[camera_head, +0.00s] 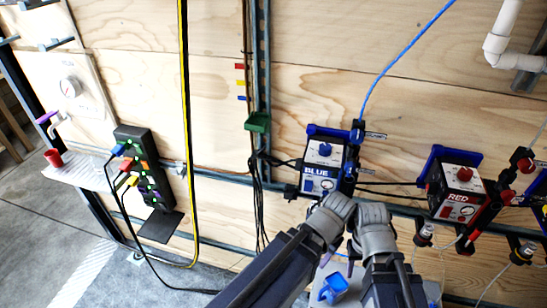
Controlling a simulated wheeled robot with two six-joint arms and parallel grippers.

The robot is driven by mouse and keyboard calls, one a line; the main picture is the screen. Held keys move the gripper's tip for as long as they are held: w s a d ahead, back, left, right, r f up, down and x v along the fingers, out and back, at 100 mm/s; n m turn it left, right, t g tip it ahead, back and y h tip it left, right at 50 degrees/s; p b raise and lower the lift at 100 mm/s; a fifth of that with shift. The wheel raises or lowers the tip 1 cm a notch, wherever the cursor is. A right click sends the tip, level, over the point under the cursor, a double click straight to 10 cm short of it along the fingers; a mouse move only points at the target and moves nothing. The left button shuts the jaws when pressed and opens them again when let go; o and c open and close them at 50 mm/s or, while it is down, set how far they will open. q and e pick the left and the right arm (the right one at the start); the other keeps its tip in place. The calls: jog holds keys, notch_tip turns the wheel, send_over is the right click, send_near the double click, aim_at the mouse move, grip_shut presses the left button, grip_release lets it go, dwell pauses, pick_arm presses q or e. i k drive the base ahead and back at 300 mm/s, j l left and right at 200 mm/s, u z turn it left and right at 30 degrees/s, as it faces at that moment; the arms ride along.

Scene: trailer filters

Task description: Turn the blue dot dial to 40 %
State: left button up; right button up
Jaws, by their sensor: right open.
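The blue device (318,182) is mounted on the plywood wall right of the middle. Its front has a "BLUE" label, a blue dial (325,150) on the upper part and small gauges or knobs below. The dial's exact setting is too small to read. Grey and dark links of my right arm (372,215) rise from the bottom and overlap the area just below the device. My right gripper is open, but its fingers are hard to make out among the links. Nothing is visibly held, and nothing touches the dial. My left gripper is not in view.
A similar red device (455,190) hangs to the right, with red fittings beside it. A black power strip (145,165) with coloured plugs is at left. Cables and a green box (258,122) lie left of the blue device.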

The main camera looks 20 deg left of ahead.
aim_at(299, 161)
jog(key=j+z, duration=0.1)
jog(key=j, duration=0.35)
jog(key=k+j+z, duration=0.1)
jog(key=j, duration=0.3)
jog(key=k+j+z, duration=0.1)
jog(key=j, duration=0.35)
jog(key=i+j+u, duration=0.1)
jog(key=j+u, duration=0.15)
jog(key=u, duration=0.2)
